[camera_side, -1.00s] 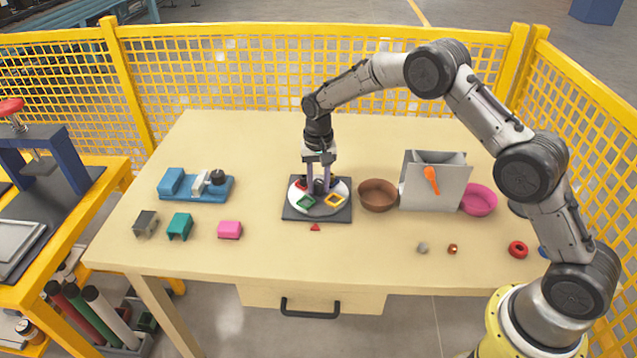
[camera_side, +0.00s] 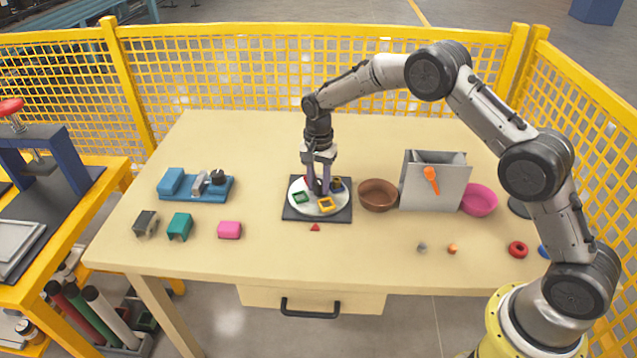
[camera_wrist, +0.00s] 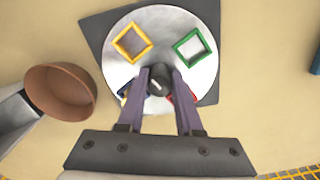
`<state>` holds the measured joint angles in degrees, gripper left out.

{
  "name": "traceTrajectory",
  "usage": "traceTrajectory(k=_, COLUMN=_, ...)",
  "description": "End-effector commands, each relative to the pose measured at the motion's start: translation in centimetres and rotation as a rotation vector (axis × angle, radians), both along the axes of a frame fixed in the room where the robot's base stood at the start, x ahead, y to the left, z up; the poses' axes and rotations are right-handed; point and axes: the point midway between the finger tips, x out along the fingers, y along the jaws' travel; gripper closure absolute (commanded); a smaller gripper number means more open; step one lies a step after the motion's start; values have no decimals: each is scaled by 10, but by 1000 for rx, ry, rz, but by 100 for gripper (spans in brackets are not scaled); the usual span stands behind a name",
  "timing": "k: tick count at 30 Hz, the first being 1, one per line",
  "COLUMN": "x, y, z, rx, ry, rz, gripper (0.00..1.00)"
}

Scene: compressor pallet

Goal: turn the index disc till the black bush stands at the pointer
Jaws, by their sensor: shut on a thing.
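The index disc (camera_side: 313,206) is a pale round plate on a dark square base (camera_side: 290,214). It carries yellow (camera_side: 327,205), green (camera_side: 301,198), red (camera_wrist: 187,97) and dark blue (camera_wrist: 124,91) square frames. My gripper (camera_wrist: 159,86) points down over the disc, its fingers shut on the dark central knob (camera_wrist: 158,79). The fingers partly cover the red and blue frames. The pointer, a red triangle (camera_side: 315,227), lies in front of the base; the yellow and green frames lie either side of its line. A dark shape shows by the blue frame (camera_side: 336,184); I cannot tell whether it is the black bush.
A brown bowl (camera_side: 378,194), a grey bin (camera_side: 433,187) with an orange piece and a pink bowl (camera_side: 479,199) stand right of the disc. A blue fixture (camera_side: 172,181) and several coloured blocks lie left. Small parts lie at front right. Yellow fencing surrounds the table.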

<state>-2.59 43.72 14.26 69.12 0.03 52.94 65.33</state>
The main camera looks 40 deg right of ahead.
Motion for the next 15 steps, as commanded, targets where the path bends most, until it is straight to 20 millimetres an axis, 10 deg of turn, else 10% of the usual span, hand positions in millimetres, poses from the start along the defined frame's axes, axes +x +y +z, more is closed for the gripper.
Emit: traceTrajectory(k=15, x=1, y=0, z=3, rx=-1, ry=-5, rz=-257, gripper=100)
